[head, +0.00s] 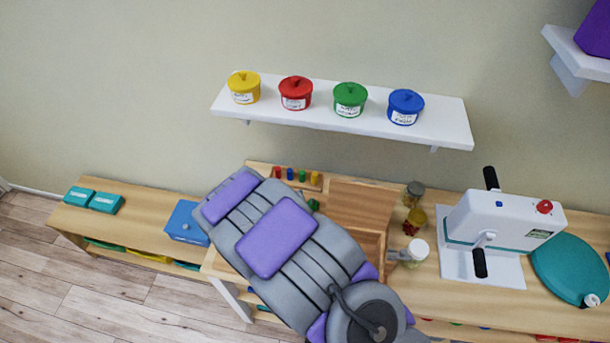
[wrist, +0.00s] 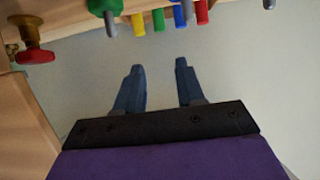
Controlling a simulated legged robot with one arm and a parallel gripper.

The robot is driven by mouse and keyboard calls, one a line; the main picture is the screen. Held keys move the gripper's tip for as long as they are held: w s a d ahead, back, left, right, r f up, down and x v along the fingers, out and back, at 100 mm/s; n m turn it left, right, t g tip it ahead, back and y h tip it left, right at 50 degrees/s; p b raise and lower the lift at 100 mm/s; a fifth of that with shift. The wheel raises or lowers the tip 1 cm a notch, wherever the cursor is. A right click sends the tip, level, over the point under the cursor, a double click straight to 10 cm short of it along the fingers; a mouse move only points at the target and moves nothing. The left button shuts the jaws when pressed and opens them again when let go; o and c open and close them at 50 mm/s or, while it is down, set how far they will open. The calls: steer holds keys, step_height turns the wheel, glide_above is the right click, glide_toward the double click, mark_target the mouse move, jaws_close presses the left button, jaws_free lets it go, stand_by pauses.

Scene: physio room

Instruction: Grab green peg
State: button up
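A row of small pegs stands along the back of the wooden bench in the head view, among them a green peg (head: 302,175). Another green piece (head: 313,205) shows in front of the row, partly hidden by my arm. In the wrist view a large green knob on a grey shaft (wrist: 105,8) is at the top, left of a slim green peg (wrist: 138,23). My gripper (wrist: 159,64) is open and empty, its two fingers apart and pointing towards the pegs without touching them. My arm hides the gripper in the head view.
Yellow (wrist: 158,19), blue (wrist: 180,15) and red (wrist: 202,11) pegs stand close beside the slim green one. A red knob (wrist: 35,56) is at far left. A shelf with coloured pots (head: 340,122) is above the bench. Jars (head: 415,218) and a white machine (head: 495,225) stand right.

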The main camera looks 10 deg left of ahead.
steer(key=b, duration=0.2)
glide_toward(302, 173)
steer(key=x, duration=0.2)
steer(key=shift+w+a+f, duration=0.15)
steer(key=shift+w+a, duration=0.05)
steer(key=shift+a, duration=0.05)
steer(key=shift+w+d+f, duration=0.25)
steer(key=shift+w+f, duration=0.1)
steer(key=shift+w, duration=0.3)
steer(key=x, duration=0.3)
steer(key=shift+w+f+b, duration=0.15)
steer(key=shift+f+b, duration=0.05)
steer(key=shift+b, duration=0.15)
steer(key=shift+w+a, duration=0.15)
steer(key=shift+w, duration=0.3)
steer(key=shift+c, duration=0.4)
jaws_close()
